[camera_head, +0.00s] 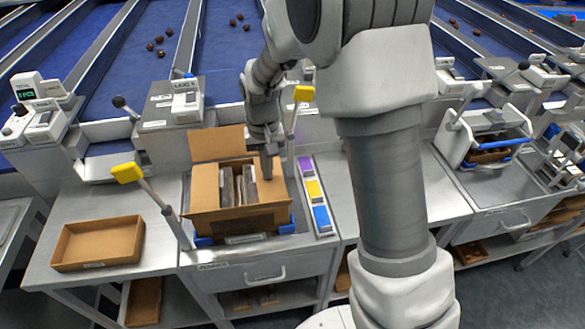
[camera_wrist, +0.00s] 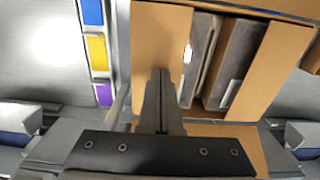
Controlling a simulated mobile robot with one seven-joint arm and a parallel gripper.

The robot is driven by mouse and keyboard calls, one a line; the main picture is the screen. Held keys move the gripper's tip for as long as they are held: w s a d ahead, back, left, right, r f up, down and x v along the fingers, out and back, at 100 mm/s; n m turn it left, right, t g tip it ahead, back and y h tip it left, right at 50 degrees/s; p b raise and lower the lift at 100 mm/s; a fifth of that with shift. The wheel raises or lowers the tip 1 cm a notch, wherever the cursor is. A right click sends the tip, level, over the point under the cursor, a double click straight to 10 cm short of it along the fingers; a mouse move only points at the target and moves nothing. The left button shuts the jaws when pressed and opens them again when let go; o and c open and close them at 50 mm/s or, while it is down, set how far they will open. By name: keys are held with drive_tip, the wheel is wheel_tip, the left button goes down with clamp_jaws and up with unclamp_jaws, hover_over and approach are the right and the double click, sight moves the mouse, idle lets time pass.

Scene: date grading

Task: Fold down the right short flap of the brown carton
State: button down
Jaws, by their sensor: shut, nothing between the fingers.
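The brown carton (camera_head: 240,220) stands open on the bench, with dark grey packs (camera_head: 238,186) inside. Its far long flap (camera_head: 217,143) stands up. The left short flap (camera_head: 205,187) lies inward over the opening and shows on the right of the wrist view (camera_wrist: 284,58). The right short flap (camera_head: 271,190) also lies roughly flat inward; it shows on the left of the wrist view (camera_wrist: 160,35). My gripper (camera_head: 267,178) is shut and empty, pointing down at the right short flap. In the wrist view its fingertips (camera_wrist: 160,72) overlap this flap; I cannot tell whether they touch.
An empty brown tray (camera_head: 100,243) lies on the left bench. A purple, yellow and blue strip (camera_head: 315,190) lies right of the carton. Posts with yellow tops (camera_head: 127,172) (camera_head: 304,93) stand close on both sides. A weighing unit (camera_head: 187,103) is behind.

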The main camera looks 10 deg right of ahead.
drive_tip(key=shift+r, duration=0.1)
wheel_tip(320, 180, up, 11)
drive_tip(key=p, duration=0.7)
drive_tip(key=shift+p, duration=0.4)
